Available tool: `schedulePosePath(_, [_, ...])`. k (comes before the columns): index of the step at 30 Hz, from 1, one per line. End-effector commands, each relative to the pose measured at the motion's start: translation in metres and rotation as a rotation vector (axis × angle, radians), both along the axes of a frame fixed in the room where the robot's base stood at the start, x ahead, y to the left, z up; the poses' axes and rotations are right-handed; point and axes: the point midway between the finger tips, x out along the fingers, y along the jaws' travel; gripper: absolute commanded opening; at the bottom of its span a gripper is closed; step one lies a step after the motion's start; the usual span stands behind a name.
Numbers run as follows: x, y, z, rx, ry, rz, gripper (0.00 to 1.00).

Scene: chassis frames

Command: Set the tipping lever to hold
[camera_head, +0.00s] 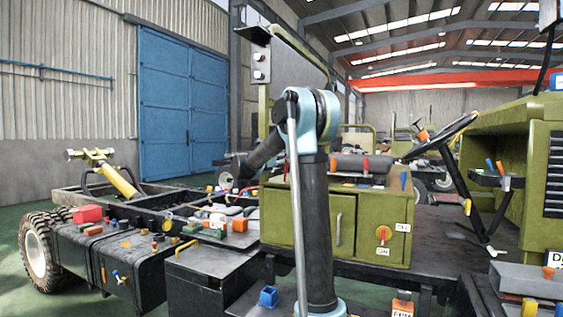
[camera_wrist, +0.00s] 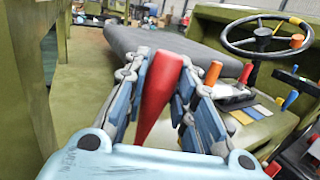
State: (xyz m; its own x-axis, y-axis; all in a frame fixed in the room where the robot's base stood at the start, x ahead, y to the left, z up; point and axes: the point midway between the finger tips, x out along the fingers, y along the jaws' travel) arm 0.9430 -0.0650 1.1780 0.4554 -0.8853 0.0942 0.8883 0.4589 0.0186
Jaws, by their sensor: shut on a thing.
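In the wrist view, a thick red lever handle (camera_wrist: 160,90) stands tilted between the two fingers of my gripper (camera_wrist: 162,85). The fingers are shut on it, with pads on both sides of the handle. The lever's lower end is hidden by my gripper body. To its right, an orange lever (camera_wrist: 212,73) and a smaller red lever (camera_wrist: 246,73) rise from a console with coloured patches. An orange lever (camera_head: 332,163) and a red lever (camera_head: 366,164) show right of the arm there.
A steering wheel (camera_wrist: 265,37) stands right of the levers, with a blue lever (camera_wrist: 290,100) below. A dark grey cushion (camera_wrist: 200,55) lies behind my fingers. In the head view, a green cabinet (camera_head: 375,215) with a red knob (camera_head: 383,233) stands right of my arm.

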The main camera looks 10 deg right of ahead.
Motion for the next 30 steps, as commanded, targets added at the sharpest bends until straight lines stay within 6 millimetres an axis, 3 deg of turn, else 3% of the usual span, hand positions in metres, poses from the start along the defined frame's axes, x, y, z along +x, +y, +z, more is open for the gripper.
schedulePosePath(6, [0.0085, 0.0117, 0.0001, -0.102, 0.075, -0.001, 0.0])
schedulePosePath(17, [0.0091, 0.0131, 0.0002, -0.115, 0.086, -0.002, 0.0])
schedulePosePath(18, [0.0091, 0.0131, 0.0002, -0.115, 0.086, -0.002, 0.33])
schedulePosePath(20, [0.0091, 0.0131, 0.0003, -0.116, 0.086, -0.002, 0.46])
schedulePosePath(30, [0.0095, 0.0131, 0.0011, -0.111, 0.081, 0.0, 0.46])
